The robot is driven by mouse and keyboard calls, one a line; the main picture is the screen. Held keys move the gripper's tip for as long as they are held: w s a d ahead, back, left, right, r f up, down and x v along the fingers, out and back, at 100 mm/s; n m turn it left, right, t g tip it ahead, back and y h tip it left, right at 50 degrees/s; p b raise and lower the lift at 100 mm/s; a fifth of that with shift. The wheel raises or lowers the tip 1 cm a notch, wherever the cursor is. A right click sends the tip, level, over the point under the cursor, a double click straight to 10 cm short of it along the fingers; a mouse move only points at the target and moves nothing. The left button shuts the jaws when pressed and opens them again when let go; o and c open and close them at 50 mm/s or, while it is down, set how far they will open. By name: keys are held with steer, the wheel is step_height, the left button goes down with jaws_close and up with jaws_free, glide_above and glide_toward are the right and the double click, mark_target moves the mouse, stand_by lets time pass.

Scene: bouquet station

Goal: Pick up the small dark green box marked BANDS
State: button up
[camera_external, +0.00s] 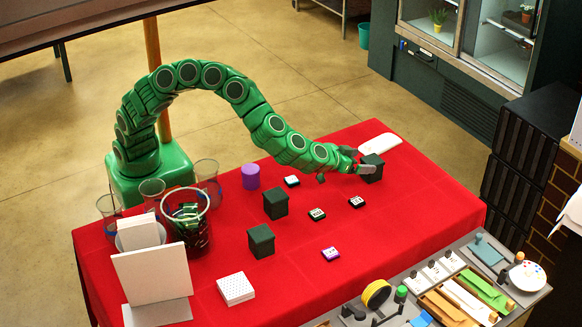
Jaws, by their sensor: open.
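Three dark green lidded boxes stand on the red-covered table: one at the far right (372,172), one near the middle (275,205) and one nearer the front (261,242). A much smaller dark green piece (321,178) lies below my forearm. No marking can be read on any of them, so I cannot tell which is marked BANDS. My green arm arches over the table from the left. My gripper (358,162) is open at the left side of the far right box. One grey finger overlaps that box in the picture; I cannot tell whether it touches.
Small black-and-white labelled blocks (317,214) lie between the boxes. A purple cylinder (251,176), glasses (207,180), a dark glass jar (187,225) and white panels (152,275) stand left. A white dotted box (235,288) is in front. The right cloth (430,205) is clear.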

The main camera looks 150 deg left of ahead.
mark_target(367, 162)
steer(key=shift+w+x, duration=0.15)
steer(key=shift+x, duration=0.75)
steer(key=shift+w+x, duration=0.2)
steer(key=shift+x, duration=1.45)
steer(key=shift+r, duration=0.1)
steer(key=c, duration=1.1)
